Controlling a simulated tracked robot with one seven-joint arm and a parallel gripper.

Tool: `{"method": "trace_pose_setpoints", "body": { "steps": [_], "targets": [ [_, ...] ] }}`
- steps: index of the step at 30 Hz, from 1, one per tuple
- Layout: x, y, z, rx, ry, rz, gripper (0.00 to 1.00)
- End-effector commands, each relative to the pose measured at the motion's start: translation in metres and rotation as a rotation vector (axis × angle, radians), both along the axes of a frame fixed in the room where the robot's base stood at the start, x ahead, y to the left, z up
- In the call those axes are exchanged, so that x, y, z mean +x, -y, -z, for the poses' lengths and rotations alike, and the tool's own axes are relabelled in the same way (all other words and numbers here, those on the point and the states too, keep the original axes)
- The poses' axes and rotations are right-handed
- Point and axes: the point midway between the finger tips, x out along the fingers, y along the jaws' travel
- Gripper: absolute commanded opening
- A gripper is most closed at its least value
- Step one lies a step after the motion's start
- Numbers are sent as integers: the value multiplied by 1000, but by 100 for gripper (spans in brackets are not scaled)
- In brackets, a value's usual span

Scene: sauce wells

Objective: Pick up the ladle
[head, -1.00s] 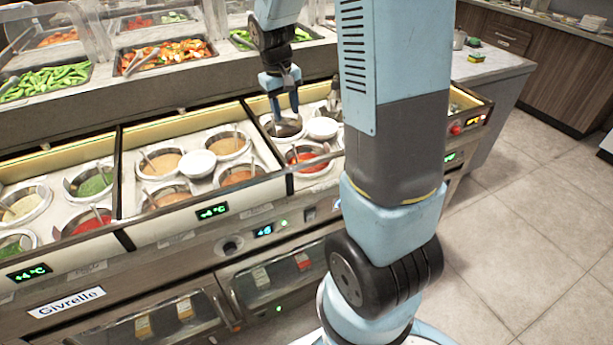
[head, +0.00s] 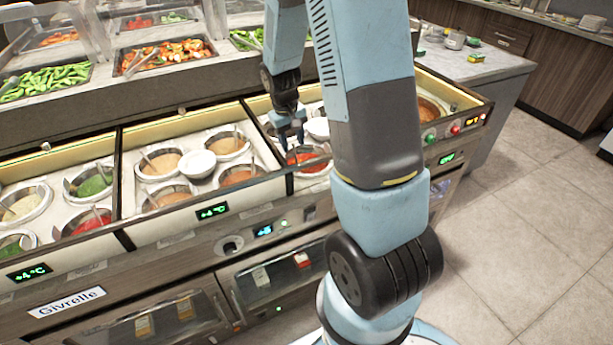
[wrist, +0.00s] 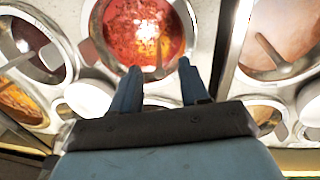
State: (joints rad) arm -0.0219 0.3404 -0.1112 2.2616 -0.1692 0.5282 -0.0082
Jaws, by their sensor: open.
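My gripper (head: 290,133) is open and hangs low over the right-hand section of the sauce counter, just behind the red sauce well (head: 308,160). In the wrist view, the two fingertips of my gripper (wrist: 158,69) are at the near rim of the round red sauce well (wrist: 118,28). A thin ladle handle (wrist: 159,58) rises from the red sauce and shows between the fingertips. The fingers do not appear closed on it. The ladle's bowl is hidden in the sauce. I cannot tell the handle's height relative to the fingertips.
White round lids sit among the wells, one (head: 318,128) right of my gripper and one (head: 198,164) in the middle section. Neighbouring wells hold their own ladles, such as one handle (wrist: 270,50) at right in the wrist view. Dividers separate the sections.

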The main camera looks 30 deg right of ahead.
Motion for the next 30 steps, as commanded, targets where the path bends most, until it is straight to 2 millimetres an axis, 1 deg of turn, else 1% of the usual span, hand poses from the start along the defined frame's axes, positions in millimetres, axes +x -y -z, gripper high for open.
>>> {"method": "trace_pose_setpoints", "body": {
  "steps": [1,6,10,16,17,30],
  "targets": [
    [-2,2,9,0,-5,1,45],
    [-2,4,26,0,-2,0,45],
    [-2,4,31,0,-1,0,45],
    [-1,4,32,0,-1,0,45],
    [-1,4,32,0,-1,0,43],
    [-1,4,31,0,0,0,1]
  ]
}}
